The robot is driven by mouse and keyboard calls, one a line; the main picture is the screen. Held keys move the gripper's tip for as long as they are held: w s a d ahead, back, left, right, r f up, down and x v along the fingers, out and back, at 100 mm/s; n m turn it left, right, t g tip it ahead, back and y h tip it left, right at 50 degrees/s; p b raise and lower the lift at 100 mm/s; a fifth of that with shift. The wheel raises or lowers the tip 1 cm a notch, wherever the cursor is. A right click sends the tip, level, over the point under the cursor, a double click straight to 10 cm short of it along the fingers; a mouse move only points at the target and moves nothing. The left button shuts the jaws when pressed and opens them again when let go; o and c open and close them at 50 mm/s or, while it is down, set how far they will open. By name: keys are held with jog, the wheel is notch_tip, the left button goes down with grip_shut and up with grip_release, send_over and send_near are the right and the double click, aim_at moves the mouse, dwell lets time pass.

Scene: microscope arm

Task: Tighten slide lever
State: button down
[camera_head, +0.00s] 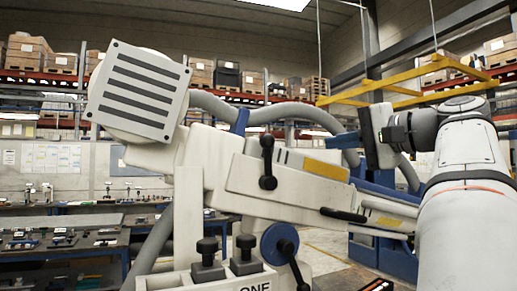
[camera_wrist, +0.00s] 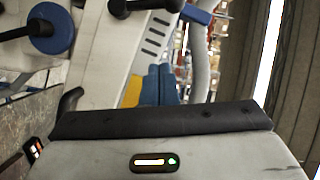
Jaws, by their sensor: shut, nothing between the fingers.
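A large white microscope arm (camera_head: 225,180) fills the middle of the head view. A black lever with ball ends (camera_head: 267,162) stands nearly upright on its sloping slide section; a black lever also shows at the top of the wrist view (camera_wrist: 145,5). A second black handle (camera_head: 343,214) lies along the slide's lower side. No label shows which is the slide lever. A blue round knob with a black handle (camera_head: 280,244) sits lower down and shows at top left in the wrist view (camera_wrist: 50,30). My gripper (camera_head: 340,139) is above and right of the upright lever, apart from it. Its blue fingers (camera_wrist: 160,85) are together and empty.
A white box head with dark slots (camera_head: 138,92) is at upper left. Grey hoses (camera_head: 300,112) arch behind the slide. Black knobs (camera_head: 208,248) stand on the base. A yellow frame (camera_head: 400,82) hangs behind my arm. Benches (camera_head: 60,240) are at left.

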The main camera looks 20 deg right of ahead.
jog(key=w+a+f+p, duration=0.1)
jog(key=w+a+p, duration=0.1)
jog(key=w+a, duration=0.5)
jog(key=shift+w+a+f+m, duration=0.2)
jog(key=shift+w+m, duration=0.1)
jog(key=shift+w, duration=0.35)
jog(key=shift+a, duration=0.1)
